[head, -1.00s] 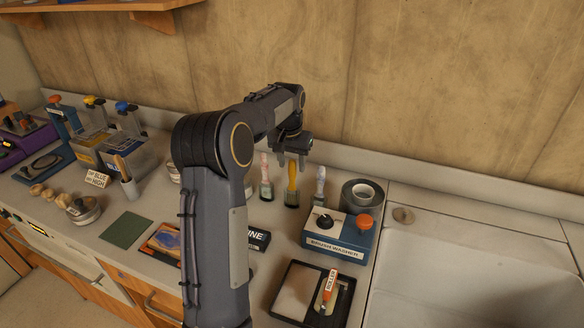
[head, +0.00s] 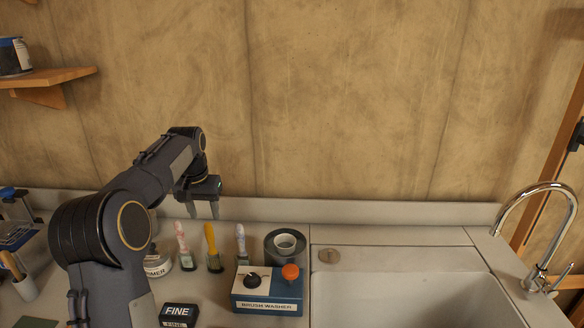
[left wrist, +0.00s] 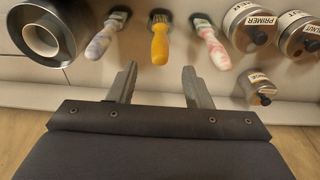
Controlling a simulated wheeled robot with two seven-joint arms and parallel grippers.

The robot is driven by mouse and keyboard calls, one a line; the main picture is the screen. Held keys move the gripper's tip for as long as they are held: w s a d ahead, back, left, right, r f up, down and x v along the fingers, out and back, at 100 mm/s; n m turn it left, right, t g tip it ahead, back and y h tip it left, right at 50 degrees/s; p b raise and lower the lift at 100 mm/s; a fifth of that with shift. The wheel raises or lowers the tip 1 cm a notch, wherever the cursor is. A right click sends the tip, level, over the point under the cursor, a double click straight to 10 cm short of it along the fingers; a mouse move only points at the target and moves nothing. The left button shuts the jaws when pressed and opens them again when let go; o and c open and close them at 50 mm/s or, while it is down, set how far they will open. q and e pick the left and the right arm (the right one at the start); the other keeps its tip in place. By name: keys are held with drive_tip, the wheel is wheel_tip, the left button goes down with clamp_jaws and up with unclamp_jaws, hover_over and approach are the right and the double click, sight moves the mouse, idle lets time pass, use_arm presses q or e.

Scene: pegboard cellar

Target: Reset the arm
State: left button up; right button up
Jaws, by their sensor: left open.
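My left gripper (head: 204,213) is open and empty above the back of the counter, near the back wall. It hangs fingers down behind the standing brushes; in the left wrist view both fingers (left wrist: 159,72) are spread with nothing between them. The yellow-handled brush (head: 211,243) shows just beyond the fingertips in the wrist view (left wrist: 160,45), apart from them. A pink-and-white brush (head: 182,240) and a pale purple brush (head: 241,240) stand on either side of it. My right gripper is not in view.
A sink (head: 410,298) and chrome faucet (head: 548,235) lie further right. A primer jar (head: 157,266) and black FINE box (head: 179,313) are near my arm.

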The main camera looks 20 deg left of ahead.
use_arm(q)
drive_tip(key=s+d+r+m+t+h, duration=0.15)
drive_tip(key=s+d+r, duration=0.25)
drive_tip(key=s+d, duration=0.8)
drive_tip(key=s+d+f+t+h, duration=0.1)
drive_tip(key=s+d+f, duration=0.3)
drive_tip(key=s, duration=0.5)
drive_tip(key=s+d+f+t+h, duration=0.1)
drive_tip(key=s+d+f, duration=0.3)
drive_tip(key=s+d, duration=0.5)
drive_tip(key=shift+h, duration=0.45)
drive_tip(key=shift+m, duration=0.25)
